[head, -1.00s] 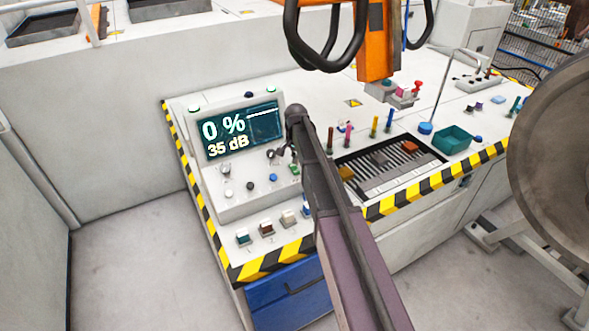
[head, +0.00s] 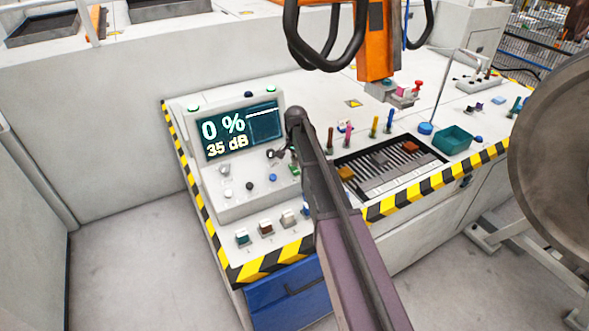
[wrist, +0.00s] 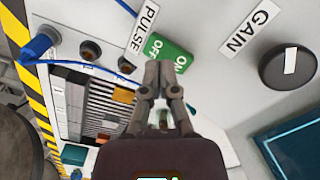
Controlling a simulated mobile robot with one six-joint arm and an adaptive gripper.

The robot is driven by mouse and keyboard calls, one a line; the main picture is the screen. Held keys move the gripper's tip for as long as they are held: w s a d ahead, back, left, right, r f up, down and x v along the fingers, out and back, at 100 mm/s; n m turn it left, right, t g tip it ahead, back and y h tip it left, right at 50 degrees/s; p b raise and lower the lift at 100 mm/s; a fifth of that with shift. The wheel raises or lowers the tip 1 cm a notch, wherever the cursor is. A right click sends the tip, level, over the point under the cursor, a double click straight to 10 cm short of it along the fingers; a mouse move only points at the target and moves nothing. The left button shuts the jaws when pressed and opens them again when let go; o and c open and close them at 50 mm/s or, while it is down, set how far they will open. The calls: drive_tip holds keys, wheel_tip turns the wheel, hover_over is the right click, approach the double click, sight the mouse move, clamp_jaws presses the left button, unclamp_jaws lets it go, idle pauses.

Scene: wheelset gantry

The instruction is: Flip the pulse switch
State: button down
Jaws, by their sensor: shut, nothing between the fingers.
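The pulse switch (wrist: 170,50) is a green rocker marked OFF and ON, beside a white PULSE label (wrist: 144,27) in the wrist view. In the head view, the green switch (head: 294,169) shows small beside my arm. My gripper (wrist: 166,66) is shut and empty, its fingertips together at the switch's near edge, between the OFF and ON marks. I cannot tell whether they touch it. Which side of the rocker is pressed is unclear.
A black GAIN knob (wrist: 287,68) sits to the right of the switch. A blue plug (wrist: 40,42) with a blue cable lies to the left. The display (head: 240,130) reads 0 % and 35 dB. An orange hanging tool (head: 376,40) is behind.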

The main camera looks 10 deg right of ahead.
sight(295, 170)
drive_tip(key=shift+f+b, duration=1)
idle(0.9)
drive_tip(key=shift+r, duration=0.15)
drive_tip(key=shift+r+p, duration=3.35)
drive_tip(key=shift+p, duration=0.2)
drive_tip(key=s+n, duration=0.8)
drive_tip(key=s, duration=2.1)
